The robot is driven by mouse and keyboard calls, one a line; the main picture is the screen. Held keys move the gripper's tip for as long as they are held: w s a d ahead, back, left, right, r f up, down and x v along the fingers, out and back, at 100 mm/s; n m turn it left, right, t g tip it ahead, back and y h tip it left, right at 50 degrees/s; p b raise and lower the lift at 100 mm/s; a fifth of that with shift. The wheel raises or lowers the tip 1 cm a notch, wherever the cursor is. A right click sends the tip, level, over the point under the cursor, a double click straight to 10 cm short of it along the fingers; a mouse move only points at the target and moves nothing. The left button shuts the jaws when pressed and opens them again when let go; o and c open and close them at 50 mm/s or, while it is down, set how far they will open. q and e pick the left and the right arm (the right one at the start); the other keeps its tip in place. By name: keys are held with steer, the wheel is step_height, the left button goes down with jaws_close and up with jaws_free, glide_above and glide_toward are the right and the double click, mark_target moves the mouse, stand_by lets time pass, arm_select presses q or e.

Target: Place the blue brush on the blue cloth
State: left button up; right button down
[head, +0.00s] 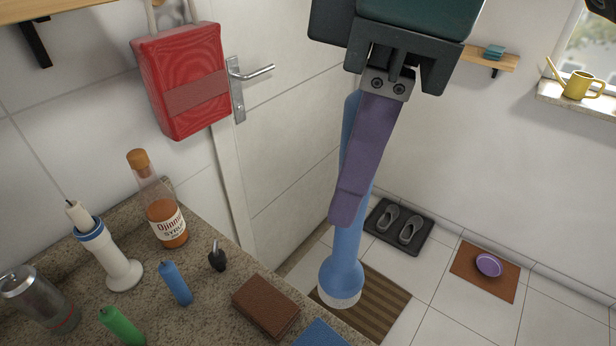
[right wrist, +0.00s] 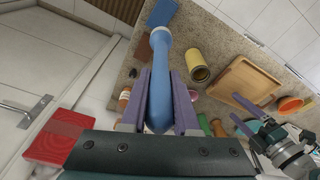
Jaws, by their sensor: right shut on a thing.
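My right gripper (head: 352,205) is shut on the blue brush (head: 343,270), its purple fingers on either side of the handle. The brush hangs with its round, white-bristled head down, in front of the counter's edge in the head view. It also shows between the fingers in the right wrist view (right wrist: 161,85). The blue cloth (head: 322,335) lies on the counter at the bottom edge of the head view, partly cut off; it also shows in the right wrist view (right wrist: 162,12). Brush and cloth look apart. My left gripper (right wrist: 243,114) shows small in the right wrist view, fingers spread.
A brown block (head: 265,306) lies beside the cloth. A syrup bottle (head: 165,215), white dispenser (head: 110,255), blue bottle (head: 175,283), green bottle (head: 122,327) and can (head: 38,298) crowd the counter's left. A wooden tray (right wrist: 243,82) and yellow tin (right wrist: 197,66) stand farther along.

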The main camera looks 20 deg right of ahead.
mark_target(354, 274)
step_height(354, 274, down, 20)
steer(key=shift+b, duration=0.4)
steer(key=shift+f, duration=0.2)
steer(key=c, duration=0.7)
jaws_free()
steer(key=shift+o, duration=0.2)
steer(key=r, duration=0.4)
steer(key=d+r, duration=0.1)
steer(key=r, duration=0.3)
steer(key=s+r+p, duration=0.1)
steer(key=r, duration=0.3)
steer(key=shift+d+r, duration=0.15)
steer(key=shift+d, duration=0.1)
steer(key=s+a+f+m+t+y, duration=0.1)
steer(key=s+a+f+m+y, duration=0.1)
steer(key=s+a+m, duration=0.15)
steer(key=s+d+f+m+t+h, duration=0.1)
steer(key=s+d+m+h, duration=0.2)
steer(key=s+d+m, duration=0.3)
steer(key=s+d, duration=0.2)
steer(key=d, duration=0.3)
steer(key=shift+d+f+t, duration=0.3)
steer(key=shift+f, duration=0.05)
